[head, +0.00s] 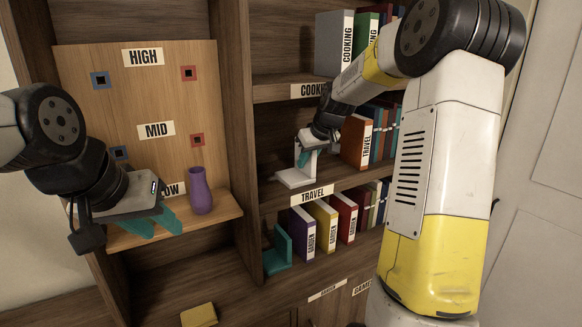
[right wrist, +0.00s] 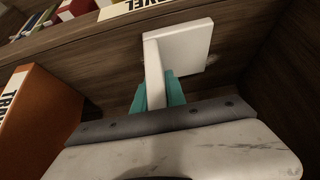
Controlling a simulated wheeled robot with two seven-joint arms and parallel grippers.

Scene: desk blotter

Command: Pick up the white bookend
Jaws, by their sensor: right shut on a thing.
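The white bookend (head: 296,178) is L-shaped and is at the left end of the middle shelf, above the TRAVEL label. Its base appears at shelf level; I cannot tell whether it touches the board. My right gripper (head: 305,157) reaches down from above and is shut on the bookend's upright plate. In the right wrist view the teal fingers (right wrist: 158,92) lie on both sides of the white plate, and the bookend's flat base (right wrist: 185,45) extends beyond them. My left gripper (head: 154,226) is open and empty, in front of the LOW ledge at the left.
An orange TRAVEL book (head: 356,142) stands right of the bookend with several others. A teal bookend (head: 278,250) and garden books (head: 326,222) are on the shelf below. A purple vase (head: 200,192) stands on the LOW ledge (head: 225,214). A yellow object (head: 199,315) lies lower down.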

